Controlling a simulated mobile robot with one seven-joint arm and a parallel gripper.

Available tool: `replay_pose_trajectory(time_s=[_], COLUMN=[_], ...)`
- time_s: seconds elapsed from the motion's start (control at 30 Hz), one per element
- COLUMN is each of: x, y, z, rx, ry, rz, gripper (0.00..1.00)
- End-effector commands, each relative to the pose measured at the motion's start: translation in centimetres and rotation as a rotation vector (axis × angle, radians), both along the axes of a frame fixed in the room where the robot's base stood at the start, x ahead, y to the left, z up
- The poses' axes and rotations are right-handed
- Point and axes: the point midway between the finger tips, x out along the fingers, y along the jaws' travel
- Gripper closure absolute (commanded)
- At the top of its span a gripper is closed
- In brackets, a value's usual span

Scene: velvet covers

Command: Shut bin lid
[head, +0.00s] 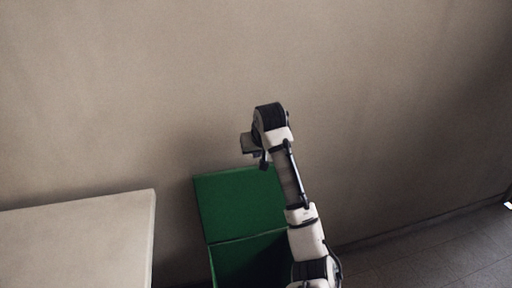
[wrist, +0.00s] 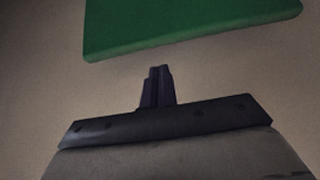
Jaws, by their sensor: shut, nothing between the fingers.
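The green bin stands against the wall with its lid open. The lid (head: 238,204) is raised and leans back near the wall. The bin's body (head: 243,262) is below it, its right part hidden behind my arm. In the wrist view the green panel at the top, which looks like the lid (wrist: 185,25), lies beyond my fingertips. My gripper (wrist: 158,70) is shut and empty, with a visible gap in the picture between its tips and the panel's edge. In the head view my wrist is above the lid's top edge, and the fingers are hard to make out.
A pale table or counter (head: 75,240) stands to the left of the bin, with a narrow gap between them. The plain wall (head: 400,100) rises behind everything. Dark floor (head: 430,250) lies open to the right.

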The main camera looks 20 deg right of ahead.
Motion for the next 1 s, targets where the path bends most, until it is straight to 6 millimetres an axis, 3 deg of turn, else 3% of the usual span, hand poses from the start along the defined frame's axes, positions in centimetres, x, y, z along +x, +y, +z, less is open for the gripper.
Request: replay_pose_trajectory(time_s=[0.2,0.4,1.0], x=[2.0,3.1,3.4], y=[-0.1,0.0,0.0], z=[-3.3,-5.0,-5.4], rx=[0.0,-0.001,0.0], ry=[0.003,0.0,-0.012], rz=[-0.001,-0.001,0.0], gripper=[1.0,1.0,1.0])
